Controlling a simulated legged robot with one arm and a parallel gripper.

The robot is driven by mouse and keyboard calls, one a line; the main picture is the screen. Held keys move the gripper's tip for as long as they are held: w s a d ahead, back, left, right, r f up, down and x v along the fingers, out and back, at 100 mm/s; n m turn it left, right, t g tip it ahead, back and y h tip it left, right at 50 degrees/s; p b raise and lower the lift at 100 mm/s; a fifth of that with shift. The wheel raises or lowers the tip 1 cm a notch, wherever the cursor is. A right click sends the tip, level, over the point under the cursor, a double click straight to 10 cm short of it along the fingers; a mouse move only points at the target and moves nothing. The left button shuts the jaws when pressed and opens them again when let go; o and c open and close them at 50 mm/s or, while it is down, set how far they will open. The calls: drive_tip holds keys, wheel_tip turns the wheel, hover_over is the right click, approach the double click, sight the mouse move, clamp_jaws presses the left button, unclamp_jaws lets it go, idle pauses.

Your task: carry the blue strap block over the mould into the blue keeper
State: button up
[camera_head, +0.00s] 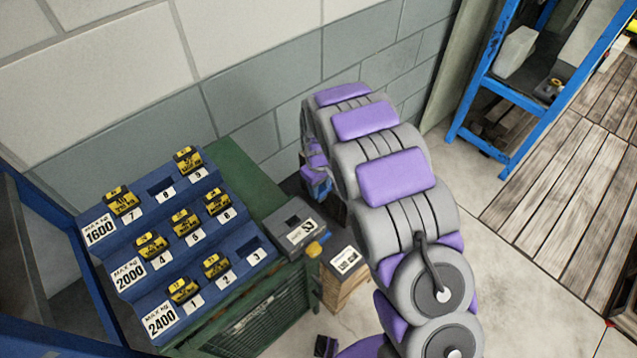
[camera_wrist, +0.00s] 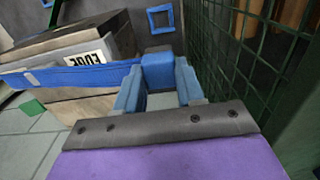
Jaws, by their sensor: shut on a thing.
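My gripper (camera_wrist: 158,92) is shut on the blue strap block (camera_wrist: 158,68), which sits between its two blue fingers in the wrist view. A blue strap (camera_wrist: 75,76) runs left from beside the block, across the near side of the mould. The mould (camera_wrist: 70,40) is a dark grey box with a white number label, resting on a wooden support. The blue keeper (camera_wrist: 150,20) is a small hollow square frame beyond the block, apart from it. In the head view my gripper (camera_head: 318,186) is small and partly hidden behind my arm; the block and keeper cannot be made out there.
Green mesh (camera_wrist: 262,45) stands close on the right in the wrist view. In the head view, a green cabinet (camera_head: 240,175) carries a blue numbered rack (camera_head: 130,255) and a grey box (camera_head: 292,226). A blue shelf (camera_head: 520,92) stands at upper right.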

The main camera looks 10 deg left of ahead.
drive_tip(key=shift+a+f, duration=0.2)
drive_tip(key=shift+f, duration=0.65)
drive_tip(key=shift+a+f, duration=0.15)
drive_tip(key=shift+f, duration=0.7)
drive_tip(key=shift+d+f, duration=0.15)
drive_tip(key=shift+f, duration=0.6)
drive_tip(key=shift+d+f, duration=0.1)
drive_tip(key=shift+f, duration=0.65)
drive_tip(key=shift+a+f, duration=0.15)
drive_tip(key=shift+f, duration=1.05)
wheel_tip(320, 180, down, 12)
drive_tip(key=shift+f+b, duration=0.15)
drive_tip(key=shift+b, duration=0.15)
